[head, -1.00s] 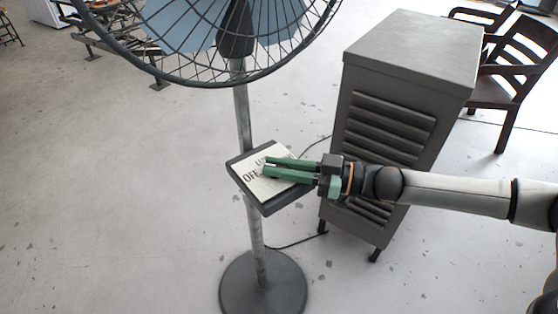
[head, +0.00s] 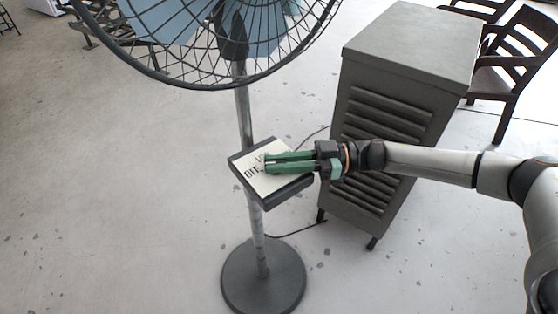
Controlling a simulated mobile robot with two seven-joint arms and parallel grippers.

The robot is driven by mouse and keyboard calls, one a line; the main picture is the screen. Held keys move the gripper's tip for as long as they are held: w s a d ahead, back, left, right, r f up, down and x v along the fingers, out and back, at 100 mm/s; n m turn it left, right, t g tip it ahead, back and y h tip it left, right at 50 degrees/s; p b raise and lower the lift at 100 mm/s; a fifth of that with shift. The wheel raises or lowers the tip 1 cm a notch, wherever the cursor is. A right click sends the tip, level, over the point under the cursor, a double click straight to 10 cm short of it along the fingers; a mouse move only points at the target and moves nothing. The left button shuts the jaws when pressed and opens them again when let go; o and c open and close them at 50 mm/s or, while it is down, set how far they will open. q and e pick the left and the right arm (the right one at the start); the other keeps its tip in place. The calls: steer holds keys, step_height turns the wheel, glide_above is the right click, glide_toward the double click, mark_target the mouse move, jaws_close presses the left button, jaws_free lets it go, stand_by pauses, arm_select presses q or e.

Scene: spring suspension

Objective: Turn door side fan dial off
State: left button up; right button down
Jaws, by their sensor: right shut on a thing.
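A standing fan has a blue-bladed caged head (head: 205,35), a grey pole (head: 256,220) and a round dark base (head: 263,278). A dark-framed control panel (head: 247,182) with a pale, partly readable label face is fixed on the pole. My right gripper (head: 268,163), with green fingers, reaches in from the right over the panel. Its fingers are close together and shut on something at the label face. The dial itself is hidden by the fingers, so its setting cannot be told. My left gripper is not in view.
A grey louvred metal cabinet (head: 412,45) stands right of the fan, behind my right arm. A dark wooden chair (head: 512,70) is at the far right. A cable runs on the floor from the pole to the cabinet.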

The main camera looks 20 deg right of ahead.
steer(key=shift+r, duration=0.1)
steer(key=c, duration=0.8)
jaws_free()
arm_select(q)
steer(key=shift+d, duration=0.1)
arm_select(e)
steer(key=shift+d, duration=0.1)
arm_select(q)
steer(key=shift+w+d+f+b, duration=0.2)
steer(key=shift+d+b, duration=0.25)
steer(key=shift+b, duration=0.2)
arm_select(e)
steer(key=v, duration=1.2)
steer(key=shift+d, duration=0.15)
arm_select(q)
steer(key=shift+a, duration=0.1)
